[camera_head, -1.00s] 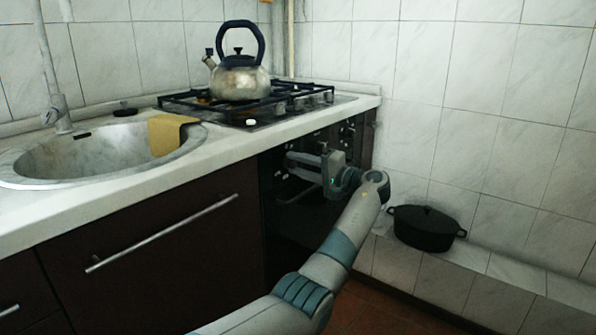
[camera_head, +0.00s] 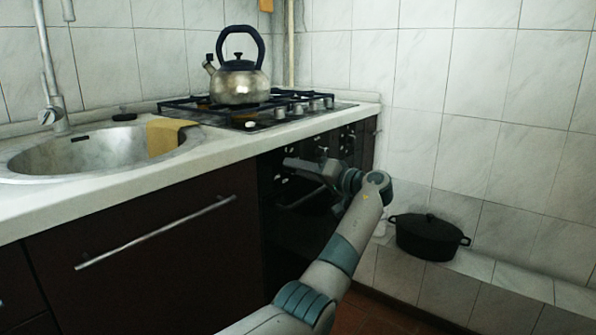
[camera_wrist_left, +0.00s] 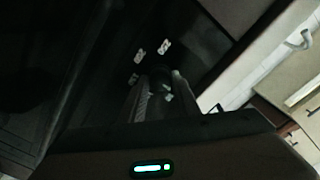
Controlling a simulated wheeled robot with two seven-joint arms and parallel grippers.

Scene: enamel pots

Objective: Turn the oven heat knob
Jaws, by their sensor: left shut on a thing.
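The dark oven (camera_head: 288,235) is built in under the counter, below the hob. My left gripper (camera_head: 290,164) is at the oven's upper front, where the control panel is. In the left wrist view its two fingers (camera_wrist_left: 160,88) are shut on a dark knob (camera_wrist_left: 158,76), which is dim and partly hidden between them. White panel markings (camera_wrist_left: 165,46) show beside the knob. The knob's pointer angle cannot be read. My right gripper is in neither view.
A metal kettle (camera_head: 240,85) stands on the gas hob (camera_head: 300,118) above the oven. A black lidded pot (camera_head: 428,236) sits on the low tiled ledge at the right.

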